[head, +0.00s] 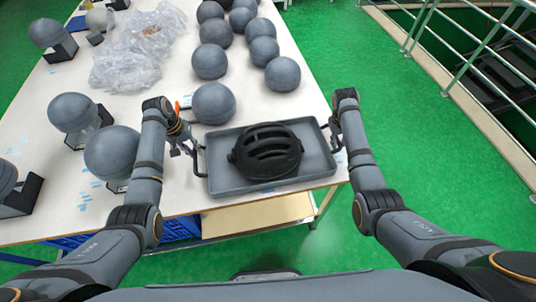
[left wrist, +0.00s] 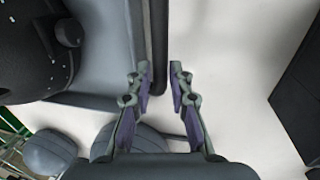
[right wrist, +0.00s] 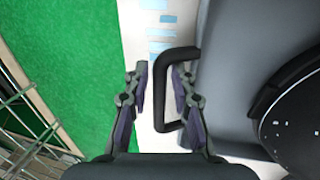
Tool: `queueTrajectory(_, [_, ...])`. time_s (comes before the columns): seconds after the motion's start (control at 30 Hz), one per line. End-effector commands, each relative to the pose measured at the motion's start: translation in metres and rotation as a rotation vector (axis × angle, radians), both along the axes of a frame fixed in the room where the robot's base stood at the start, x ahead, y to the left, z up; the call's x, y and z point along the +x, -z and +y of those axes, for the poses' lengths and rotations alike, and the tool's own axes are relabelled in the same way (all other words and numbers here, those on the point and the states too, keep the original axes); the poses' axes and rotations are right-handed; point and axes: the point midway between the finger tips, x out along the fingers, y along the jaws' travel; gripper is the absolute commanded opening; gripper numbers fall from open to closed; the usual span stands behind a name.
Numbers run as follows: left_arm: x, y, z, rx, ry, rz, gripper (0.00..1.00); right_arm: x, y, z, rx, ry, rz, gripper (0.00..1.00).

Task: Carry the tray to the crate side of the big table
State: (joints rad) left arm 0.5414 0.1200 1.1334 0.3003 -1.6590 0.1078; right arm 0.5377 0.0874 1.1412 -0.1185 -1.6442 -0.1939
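The grey tray (head: 225,182) lies on the near right corner of the big white table (head: 250,105). A black slotted, helmet-like object (head: 266,150) sits in it. The tray has a black handle at each short end. My left gripper (head: 187,148) is at the left handle (left wrist: 159,45), with its open fingers on either side of the bar. My right gripper (head: 336,132) is at the right handle (right wrist: 161,100); its fingers are open with the bar between them and gaps showing. Neither gripper appears closed on its handle.
A grey ball (head: 213,103) stands just behind the tray, with several more further back. Balls on dark stands (head: 75,113) and crumpled clear plastic (head: 135,50) are on the left. Green floor (head: 400,150) is open to the right, up to a railing (head: 450,80).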

Motion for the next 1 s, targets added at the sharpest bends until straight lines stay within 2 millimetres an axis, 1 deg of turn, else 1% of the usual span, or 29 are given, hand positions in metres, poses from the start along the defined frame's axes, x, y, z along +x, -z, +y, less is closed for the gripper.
queueTrajectory(0.03, [0.0002,0.0043,-0.0013,0.0,0.0,0.0,0.2,-0.0003,0.0045,-0.001,0.0,0.0,0.002,0.25])
queueTrajectory(0.13, [0.0001,0.01,-0.0022,0.0,0.0,0.0,0.2,0.0001,0.0098,-0.0021,0.0,0.001,0.0,0.25])
queueTrajectory(0.43, [0.0004,0.0117,-0.0024,0.001,0.001,-0.001,0.2,0.0,0.0118,-0.0024,0.0,0.001,0.0,0.25])
queueTrajectory(0.47, [0.0003,0.0118,-0.0023,0.001,0.001,-0.001,0.17,0.0001,0.0118,-0.0023,0.0,0.0,0.0,0.22])
queueTrajectory(0.5, [0.0003,0.0118,-0.0023,0.001,0.001,-0.001,0.12,0.0001,0.0118,-0.0023,0.0,0.0,0.0,0.17])
queueTrajectory(0.6, [0.0003,0.0117,-0.0023,0.001,0.001,-0.001,0.0,0.0001,0.0117,-0.0023,0.0,0.0,0.0,0.03])
queueTrajectory(0.63, [0.0003,0.0117,-0.0023,0.001,0.001,-0.001,0.0,0.0001,0.0117,-0.0023,0.0,0.0,0.0,0.0])
queueTrajectory(1.0, [0.0005,0.0114,-0.002,0.001,0.0,-0.001,0.0,0.0002,0.0114,-0.0025,0.0,0.0,0.0,0.0])
